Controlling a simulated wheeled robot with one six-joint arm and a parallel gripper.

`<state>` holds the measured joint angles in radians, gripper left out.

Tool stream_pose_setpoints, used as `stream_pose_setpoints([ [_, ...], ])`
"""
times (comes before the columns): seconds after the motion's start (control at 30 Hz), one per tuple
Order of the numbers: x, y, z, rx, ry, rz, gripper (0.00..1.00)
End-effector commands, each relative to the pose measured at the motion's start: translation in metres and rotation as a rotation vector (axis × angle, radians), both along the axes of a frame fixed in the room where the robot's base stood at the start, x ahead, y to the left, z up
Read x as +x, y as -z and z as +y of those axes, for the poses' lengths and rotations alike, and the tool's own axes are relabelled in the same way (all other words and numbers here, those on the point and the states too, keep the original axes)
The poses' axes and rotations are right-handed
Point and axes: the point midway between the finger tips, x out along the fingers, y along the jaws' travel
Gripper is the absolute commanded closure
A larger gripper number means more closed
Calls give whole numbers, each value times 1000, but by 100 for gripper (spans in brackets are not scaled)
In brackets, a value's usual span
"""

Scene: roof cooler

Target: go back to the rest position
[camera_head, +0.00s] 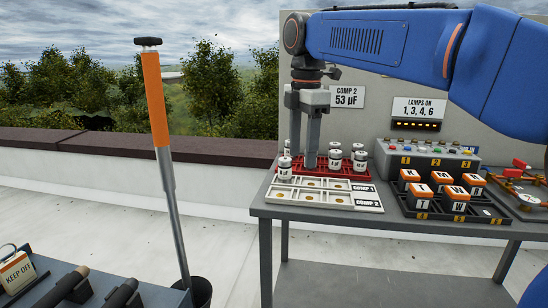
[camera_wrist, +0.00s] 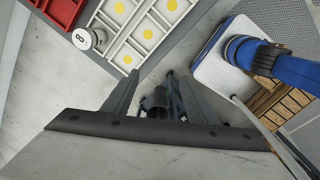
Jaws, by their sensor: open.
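My gripper (camera_head: 304,160) points down at the left end of the grey table (camera_head: 400,226), beside the red rack (camera_head: 318,172). Its two fingers are apart with nothing seen between them; they also show in the wrist view (camera_wrist: 155,80). Several silver cylinders (camera_head: 335,159) stand in the red rack, partly hidden by the fingers. One silver cylinder (camera_head: 284,168) stands at the left, near the back of the white tray (camera_head: 322,202) marked COMP 1 and COMP 2. It also shows in the wrist view (camera_wrist: 82,38), apart from the fingers.
A black tray of orange-topped blocks (camera_head: 465,216) and a grey lamp box (camera_head: 430,165) stand to the right. Signs read COMP 2 53 µF (camera_head: 347,97) and LAMPS ON 1, 3, 4, 6 (camera_head: 418,107). An orange-handled pole (camera_head: 157,100) stands in a bucket (camera_head: 200,293) at left.

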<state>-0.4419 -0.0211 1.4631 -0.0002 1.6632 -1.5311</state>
Motion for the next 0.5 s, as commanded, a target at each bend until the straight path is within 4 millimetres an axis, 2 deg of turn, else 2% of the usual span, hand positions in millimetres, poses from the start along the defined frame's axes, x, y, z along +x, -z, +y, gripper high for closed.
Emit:
stream_pose_setpoints([
  [0.27, -25, 17, -41, 29, 237, -38, 48],
  [0.5, -69, 53, -98, 84, 606, -92, 48],
])
